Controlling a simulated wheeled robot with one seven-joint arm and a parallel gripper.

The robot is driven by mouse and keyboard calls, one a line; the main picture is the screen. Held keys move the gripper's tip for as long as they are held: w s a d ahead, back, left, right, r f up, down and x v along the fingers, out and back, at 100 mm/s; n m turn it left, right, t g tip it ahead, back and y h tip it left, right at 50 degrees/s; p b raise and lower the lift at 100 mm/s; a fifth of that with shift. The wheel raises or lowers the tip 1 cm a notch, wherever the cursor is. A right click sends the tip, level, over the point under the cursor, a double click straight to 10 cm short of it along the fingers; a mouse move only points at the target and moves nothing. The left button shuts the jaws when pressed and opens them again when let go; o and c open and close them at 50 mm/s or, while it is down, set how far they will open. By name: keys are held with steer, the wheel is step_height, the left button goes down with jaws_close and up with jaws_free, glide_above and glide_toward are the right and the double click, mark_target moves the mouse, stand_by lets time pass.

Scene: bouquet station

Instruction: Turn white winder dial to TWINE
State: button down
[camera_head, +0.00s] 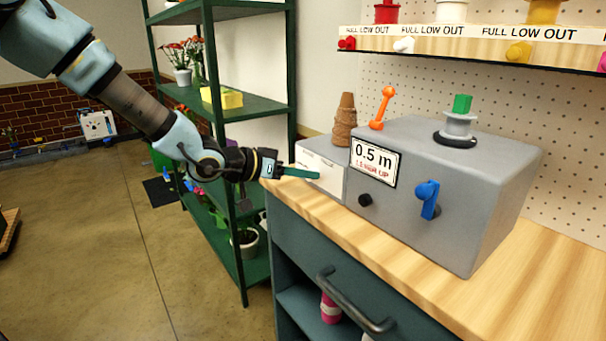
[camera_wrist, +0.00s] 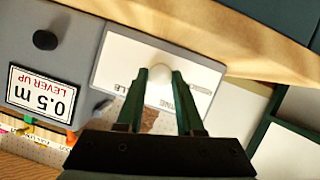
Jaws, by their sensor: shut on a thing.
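The white winder dial (camera_wrist: 160,74) shows in the wrist view as a round white knob on the white panel (camera_wrist: 115,58). My gripper (camera_wrist: 162,80) has its two green fingers on either side of the dial and is shut on it. In the head view my gripper (camera_head: 300,173) reaches the front of the white panel (camera_head: 318,182) on a small grey box, and the dial is hidden there. Parts of printed labels show around the dial, but the fingers cover some of the lettering. I cannot tell which label the dial points to.
Terracotta pots (camera_head: 344,120) stand behind. A green shelf (camera_head: 250,107) is at left; floor there is open.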

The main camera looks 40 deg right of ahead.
steer(key=shift+f+b, duration=0.1)
steer(key=shift+b, duration=0.2)
steer(key=m+t+b, duration=0.1)
steer(key=b, duration=0.1)
steer(key=m+b, duration=0.1)
steer(key=b, duration=0.2)
steer(key=shift+s+f+m+t, duration=0.2)
steer(key=shift+f+m+t, duration=0.1)
steer(key=shift+t, duration=0.1)
steer(key=m+t+b, duration=0.1)
steer(key=m+b, duration=0.1)
steer(key=b, duration=0.4)
steer(key=shift+s+f+t+b, duration=0.1)
steer(key=shift+s+t+b, duration=0.05)
steer(key=shift+t+b, duration=0.15)
steer(key=m+t+b, duration=0.1)
steer(key=m+b, duration=0.2)
steer(key=b, duration=0.4)
steer(key=shift+s+t+h, duration=0.1)
steer(key=shift+t+h, duration=0.3)
steer(key=shift+b, duration=0.75)
steer(key=shift+r+m, duration=0.3)
steer(key=c, duration=0.5)
jaws_free()
steer(key=shift+c, duration=0.2)
